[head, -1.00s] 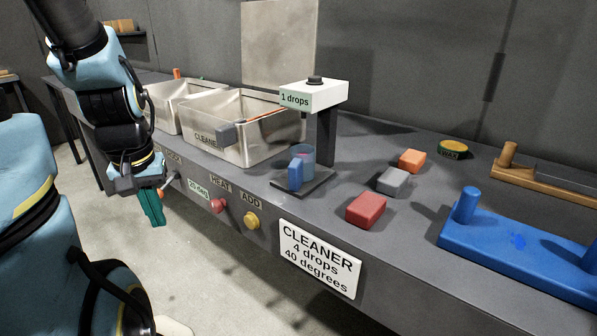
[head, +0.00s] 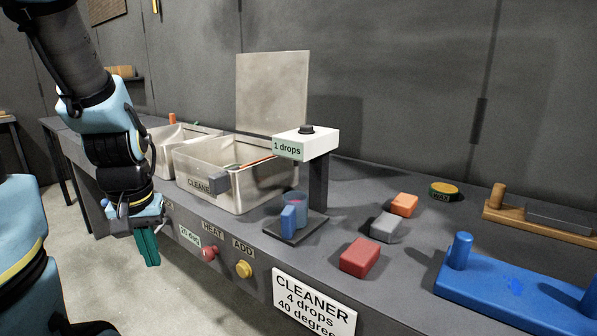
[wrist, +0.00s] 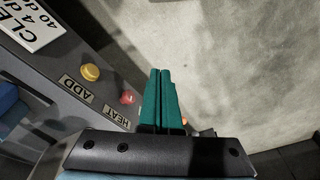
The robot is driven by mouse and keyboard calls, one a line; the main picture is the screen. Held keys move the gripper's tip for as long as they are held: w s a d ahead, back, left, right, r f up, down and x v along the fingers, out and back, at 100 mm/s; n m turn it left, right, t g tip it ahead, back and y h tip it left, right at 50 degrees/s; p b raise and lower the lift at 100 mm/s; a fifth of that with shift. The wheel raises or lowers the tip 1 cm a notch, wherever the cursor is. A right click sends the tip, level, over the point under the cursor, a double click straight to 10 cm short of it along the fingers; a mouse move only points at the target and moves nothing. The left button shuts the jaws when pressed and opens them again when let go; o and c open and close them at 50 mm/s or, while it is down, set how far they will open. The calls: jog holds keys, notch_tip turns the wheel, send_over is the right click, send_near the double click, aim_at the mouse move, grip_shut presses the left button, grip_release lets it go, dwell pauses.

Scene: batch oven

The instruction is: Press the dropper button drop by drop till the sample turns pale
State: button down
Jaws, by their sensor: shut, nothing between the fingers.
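The dropper stand (head: 318,185) has a white head with a black button (head: 306,129) on top and a label reading "1 drops". A clear cup with bluish contents (head: 296,203) and a blue handle stands on its dark base under the head. My gripper (head: 150,262) has green fingers, shut and empty, pointing down in front of the bench at the left, apart from the dropper. The wrist view shows the shut fingers (wrist: 158,98) beside the bench front. A sign (head: 314,303) reads "CLEANER 4 drops 40 degrees", its bottom cut off.
The bench front has a red HEAT knob (head: 210,253), a yellow ADD button (head: 243,269) and a small temperature display (head: 190,236). A metal CLEANER basin (head: 240,190) stands left of the dropper.

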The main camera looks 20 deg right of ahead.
jog(key=w+d+r+m+t+p, duration=0.2)
jog(key=w+d+r+m, duration=0.2)
jog(key=w+d+r, duration=0.25)
notch_tip(320, 180, up, 25)
jog(key=m+t+h+p, duration=0.4)
jog(key=m+t+p, duration=0.1)
jog(key=m, duration=0.3)
send_over(305, 127)
notch_tip(305, 127, down, 9)
jog(key=b, duration=0.8)
jog(key=shift+f+b, duration=0.3)
jog(key=shift+b, duration=0.15)
